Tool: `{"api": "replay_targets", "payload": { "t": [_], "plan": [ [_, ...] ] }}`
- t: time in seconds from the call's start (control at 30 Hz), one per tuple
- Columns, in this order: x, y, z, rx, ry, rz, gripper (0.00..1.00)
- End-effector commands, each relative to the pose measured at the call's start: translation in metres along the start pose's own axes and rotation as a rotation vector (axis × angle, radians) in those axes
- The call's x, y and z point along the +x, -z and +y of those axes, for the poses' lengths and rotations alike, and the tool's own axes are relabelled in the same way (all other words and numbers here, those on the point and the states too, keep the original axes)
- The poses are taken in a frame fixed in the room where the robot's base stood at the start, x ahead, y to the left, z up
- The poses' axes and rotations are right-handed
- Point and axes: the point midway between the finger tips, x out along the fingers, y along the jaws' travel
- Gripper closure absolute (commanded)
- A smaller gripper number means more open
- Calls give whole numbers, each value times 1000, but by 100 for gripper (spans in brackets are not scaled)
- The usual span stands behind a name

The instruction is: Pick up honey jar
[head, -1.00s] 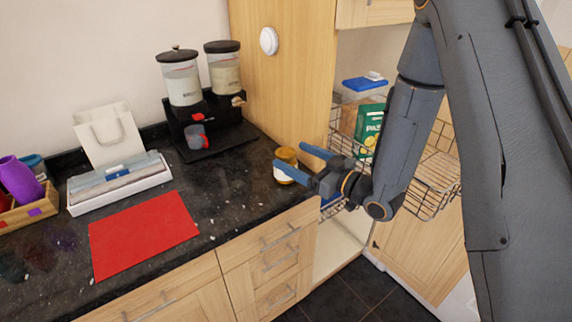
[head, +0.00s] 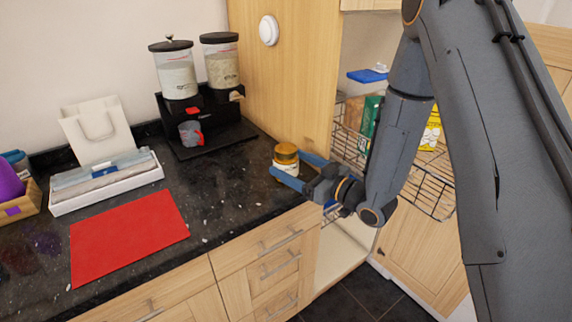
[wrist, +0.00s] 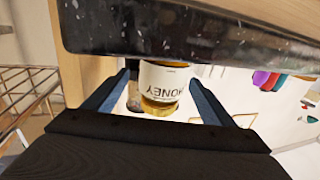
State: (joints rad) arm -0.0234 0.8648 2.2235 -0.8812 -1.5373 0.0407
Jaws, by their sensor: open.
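The honey jar (head: 286,158) stands upright on the dark granite counter near its right end, beside the wooden cabinet side. It has a golden lid and a white label. In the wrist view the jar (wrist: 163,82) appears upside down between the two blue fingers, with the word HONEY on its label. My gripper (head: 289,170) is open, with one finger on each side of the jar. In the wrist view, gaps show between the jar and both fingers of my gripper (wrist: 160,88). The near finger hides part of the jar's lower side in the head view.
A black dispenser stand (head: 205,125) with two clear canisters and a grey cup (head: 190,133) is behind and left of the jar. A red mat (head: 128,238) lies at the front left. A wire pull-out basket (head: 425,185) is right of the counter.

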Motion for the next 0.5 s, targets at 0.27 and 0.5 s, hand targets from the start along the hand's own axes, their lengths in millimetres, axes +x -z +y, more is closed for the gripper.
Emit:
{"api": "replay_targets", "payload": {
  "t": [0.27, 0.5],
  "plan": [
    [31, 3, -5, 1, 3, -1, 22],
    [57, 1, -4, 0, 1, -1, 22]
  ]
}}
